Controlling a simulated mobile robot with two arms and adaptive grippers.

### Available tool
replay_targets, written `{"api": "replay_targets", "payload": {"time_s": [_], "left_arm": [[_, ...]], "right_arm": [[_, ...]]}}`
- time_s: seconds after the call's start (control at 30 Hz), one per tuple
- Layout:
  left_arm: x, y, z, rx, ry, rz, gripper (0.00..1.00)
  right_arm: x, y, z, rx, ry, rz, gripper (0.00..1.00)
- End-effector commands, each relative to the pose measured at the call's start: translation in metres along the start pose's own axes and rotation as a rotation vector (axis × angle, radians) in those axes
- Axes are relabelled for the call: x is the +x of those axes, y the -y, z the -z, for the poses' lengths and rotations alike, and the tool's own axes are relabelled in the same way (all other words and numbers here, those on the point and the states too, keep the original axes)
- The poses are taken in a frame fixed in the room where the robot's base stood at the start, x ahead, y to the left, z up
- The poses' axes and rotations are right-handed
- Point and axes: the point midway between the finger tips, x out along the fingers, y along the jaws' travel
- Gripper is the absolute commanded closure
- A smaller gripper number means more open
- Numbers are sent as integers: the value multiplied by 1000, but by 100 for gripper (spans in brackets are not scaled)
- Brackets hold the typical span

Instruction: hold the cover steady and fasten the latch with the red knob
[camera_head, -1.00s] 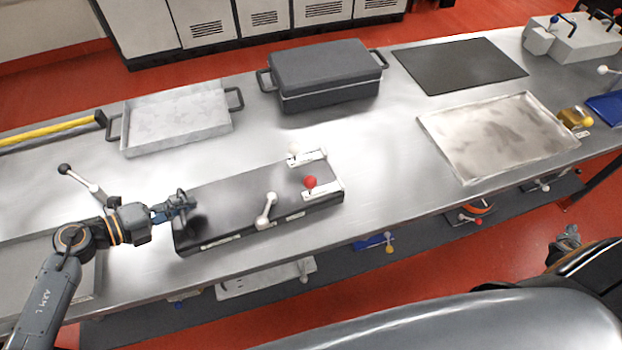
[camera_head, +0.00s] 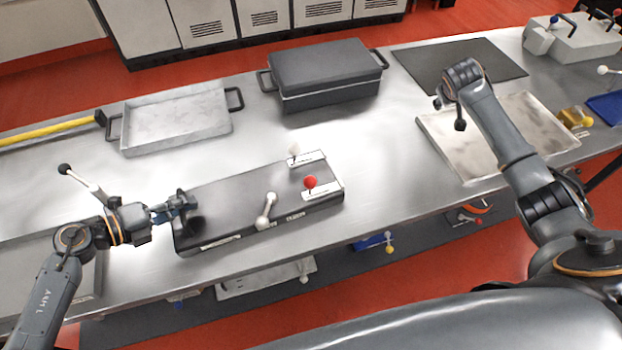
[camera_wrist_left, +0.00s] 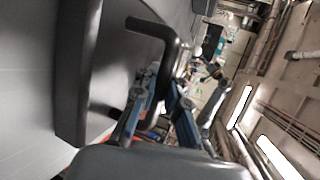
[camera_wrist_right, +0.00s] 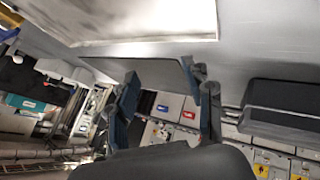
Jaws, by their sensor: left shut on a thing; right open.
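The cover (camera_head: 230,212) is a flat dark slab on the bench. A red knob (camera_head: 311,182) sits on a white latch plate at its right end. My left gripper (camera_head: 176,208) is shut on the handle at the cover's left end; the dark bar of the handle (camera_wrist_left: 168,52) passes between the fingers in the left wrist view. My right gripper (camera_head: 449,113) is open and empty, above the bench between the dark mat and the pale tray, well right of the red knob. Its spread fingers show in the right wrist view (camera_wrist_right: 165,100).
A white knob (camera_head: 293,149) stands behind the red one, and a white lever (camera_head: 266,212) is at the cover's front edge. A lidded grey box (camera_head: 325,68) and a pale tray (camera_head: 180,115) stand behind. Bare bench lies between the cover and the right tray (camera_head: 535,140).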

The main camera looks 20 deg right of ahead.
Motion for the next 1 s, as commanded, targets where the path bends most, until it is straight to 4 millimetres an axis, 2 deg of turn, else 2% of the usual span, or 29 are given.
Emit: {"api": "replay_targets", "payload": {"time_s": [0.03, 0.1, 0.17, 0.2, 0.3, 0.4, 0.53, 0.6, 0.7, 0.83, 1.0], "left_arm": [[0, -9, 4, -8, -7, -16, 100], [0, -9, 4, -8, -7, -16, 100], [0, -9, 4, -8, -7, -16, 100], [0, -9, 4, -8, -6, -16, 100], [0, -9, 4, -8, -6, -16, 100], [0, -9, 4, -8, -6, -16, 100], [0, -9, 4, -8, -6, -16, 100], [0, -9, 3, -8, -5, -16, 100], [0, -9, 3, -7, -5, -16, 100], [0, -9, 3, -7, -5, -16, 100], [0, -9, 3, -7, -5, -16, 100]], "right_arm": [[-20, 37, 21, 30, -11, 93, 48], [-52, 88, 39, 61, 5, 225, 48], [-83, 131, 49, 70, 32, 337, 48], [-106, 158, 53, 67, 56, 407, 48], [-166, 217, 51, 29, 137, 560, 48], [-222, 259, 36, -41, 232, 665, 48], [-276, 288, 9, -142, 346, 735, 48], [-295, 295, -4, -186, 393, 749, 48], [-312, 299, -16, -227, 436, 757, 48], [-315, 305, -26, -248, 462, 760, 48], [-300, 320, -39, -248, 465, 760, 48]]}}
